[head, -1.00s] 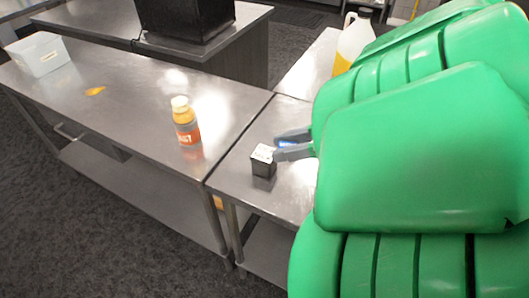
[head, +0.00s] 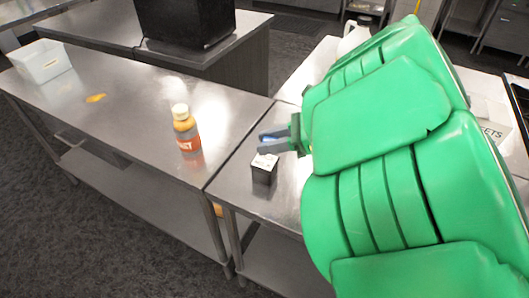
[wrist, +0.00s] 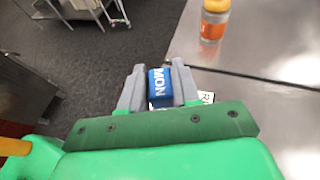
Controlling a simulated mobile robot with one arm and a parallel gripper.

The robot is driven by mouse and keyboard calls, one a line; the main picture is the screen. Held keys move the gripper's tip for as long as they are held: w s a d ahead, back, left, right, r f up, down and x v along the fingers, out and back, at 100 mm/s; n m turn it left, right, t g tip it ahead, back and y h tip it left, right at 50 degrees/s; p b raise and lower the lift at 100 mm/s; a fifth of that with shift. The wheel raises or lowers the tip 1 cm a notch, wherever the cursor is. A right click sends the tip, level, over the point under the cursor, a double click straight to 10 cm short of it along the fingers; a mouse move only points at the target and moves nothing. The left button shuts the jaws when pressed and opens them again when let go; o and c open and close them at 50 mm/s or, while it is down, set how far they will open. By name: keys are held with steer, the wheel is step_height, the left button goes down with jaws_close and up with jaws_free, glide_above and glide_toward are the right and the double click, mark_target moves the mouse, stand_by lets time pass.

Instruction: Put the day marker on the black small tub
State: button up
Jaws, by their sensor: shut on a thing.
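The day marker, a blue block with white letters "MON" (wrist: 160,84), sits between the fingers of my gripper (wrist: 158,80) in the wrist view. In the head view my gripper (head: 263,143) is shut on it, and a bit of the blue marker (head: 270,137) shows between the fingers. The black small tub (head: 264,174) has a white label on top and stands upright on the steel table. My gripper appears just above or behind the tub in the head view; the exact gap is hard to tell. In the wrist view the tub's white label (wrist: 207,97) partly shows behind my gripper.
A bottle with an orange label (head: 187,132) stands on the adjoining steel table (head: 130,105), left of the tub. A white bin (head: 42,61) and a yellow-orange patch (head: 96,98) are farther left. A large jug (head: 354,30) is behind my arm. The table left of the bottle is mostly clear.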

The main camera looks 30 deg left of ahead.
glide_above(264, 160)
steer(key=shift+d+f, duration=0.1)
steer(key=shift+f, duration=4.45)
steer(key=shift+f, duration=0.1)
steer(key=o, duration=1)
steer(key=shift+w+d+r, duration=0.2)
steer(key=shift+d+r, duration=0.1)
steer(key=shift+d, duration=0.15)
steer(key=shift+v, duration=5.5)
